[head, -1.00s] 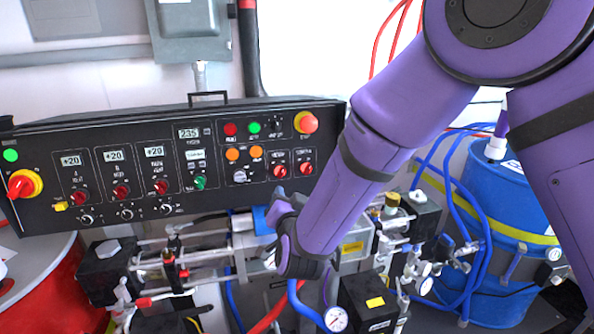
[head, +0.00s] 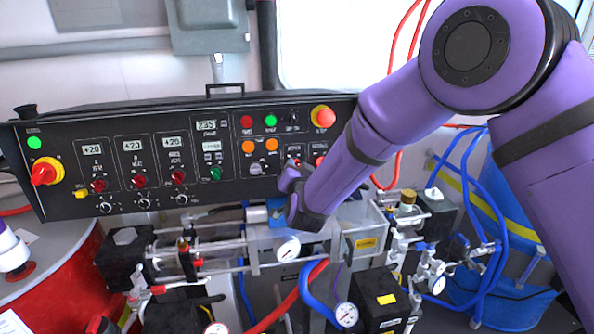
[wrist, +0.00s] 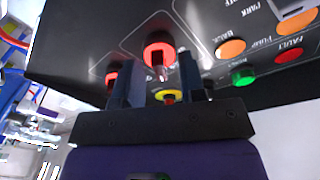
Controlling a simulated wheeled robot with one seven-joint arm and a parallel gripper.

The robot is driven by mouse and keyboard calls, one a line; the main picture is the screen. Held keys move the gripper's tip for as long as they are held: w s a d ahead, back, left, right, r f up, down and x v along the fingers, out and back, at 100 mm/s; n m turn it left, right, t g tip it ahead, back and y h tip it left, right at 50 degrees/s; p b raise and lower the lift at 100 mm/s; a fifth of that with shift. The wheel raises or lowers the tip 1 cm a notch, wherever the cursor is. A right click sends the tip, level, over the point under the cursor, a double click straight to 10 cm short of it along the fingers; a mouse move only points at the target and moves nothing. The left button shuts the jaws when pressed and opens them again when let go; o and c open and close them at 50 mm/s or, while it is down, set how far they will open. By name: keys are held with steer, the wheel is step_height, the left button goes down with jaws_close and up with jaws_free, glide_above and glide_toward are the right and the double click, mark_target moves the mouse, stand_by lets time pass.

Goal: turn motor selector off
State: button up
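The control panel (head: 80,165) stands upright ahead. A grey selector knob (head: 256,168) sits below two orange buttons; in the wrist view the grey knob (wrist: 290,6) is cut off at the top right, with OFF and PARK lettering beside it, which fits the motor selector. Its pointer direction is unclear. My gripper (head: 291,174) is at the panel's lower right, right of that knob. In the wrist view my gripper (wrist: 159,72) is open, its two dark fingers apart, with a red knob (wrist: 159,50) in line with the gap. Contact cannot be told.
Another red knob (wrist: 111,78) is beside the left finger. A red-and-yellow stop button (head: 323,117) is at the panel's upper right. Pipes, gauges (head: 288,249) and hoses fill the space below the panel. A blue drum (head: 495,215) stands right.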

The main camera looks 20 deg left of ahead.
jaws_close()
steer(key=shift+n, duration=0.4)
steer(key=n+y, duration=0.1)
steer(key=n, duration=0.3)
steer(key=n+g+y, duration=0.1)
steer(key=n, duration=0.3)
steer(key=n+y, duration=0.1)
steer(key=n, duration=0.4)
steer(key=shift+w+d+g, duration=0.1)
steer(key=shift+d+g, duration=0.05)
steer(key=shift+g, duration=0.25)
steer(key=shift+n, duration=0.3)
